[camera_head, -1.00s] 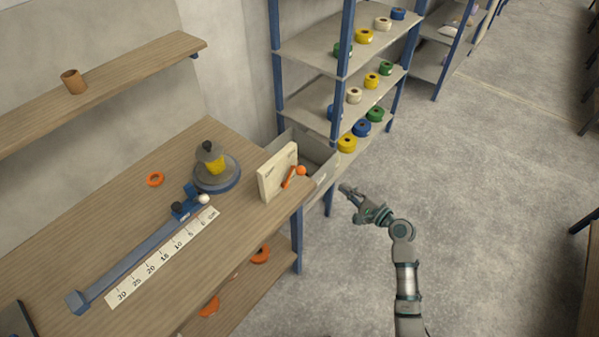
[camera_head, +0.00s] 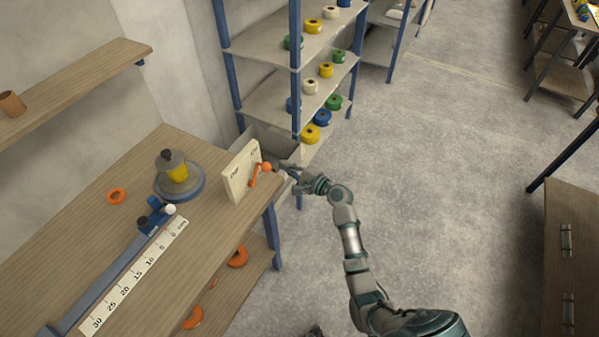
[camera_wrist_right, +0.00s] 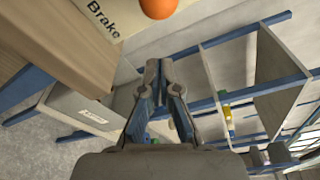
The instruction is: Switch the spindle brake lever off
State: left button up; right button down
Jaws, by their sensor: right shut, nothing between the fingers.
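The brake lever (camera_head: 258,174) is orange with a round ball knob (camera_head: 266,167), mounted on the front of a cream panel (camera_head: 240,171) at the table's right end. In the right wrist view the panel (camera_wrist_right: 97,20) reads "Brake", and the orange knob (camera_wrist_right: 158,7) is cut off at the top edge. My right gripper (camera_head: 280,168) is close to the right of the knob. In the right wrist view its fingers (camera_wrist_right: 159,66) are together and empty, below the knob, with a gap visible there. My left gripper is not in view.
A spindle with a yellow tape roll (camera_head: 178,174) stands on the wooden table (camera_head: 110,235), left of the panel. A ruler (camera_head: 137,275) and blue rail lie in front. Shelves with tape rolls (camera_head: 325,70) stand behind; the floor to the right is open.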

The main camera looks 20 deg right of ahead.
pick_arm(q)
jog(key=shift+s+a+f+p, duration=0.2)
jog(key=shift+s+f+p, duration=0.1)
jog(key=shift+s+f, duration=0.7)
pick_arm(e)
jog(key=a, duration=0.1)
jog(key=a+r, duration=0.1)
jog(key=s+a, duration=0.1)
jog(key=shift+r, duration=0.25)
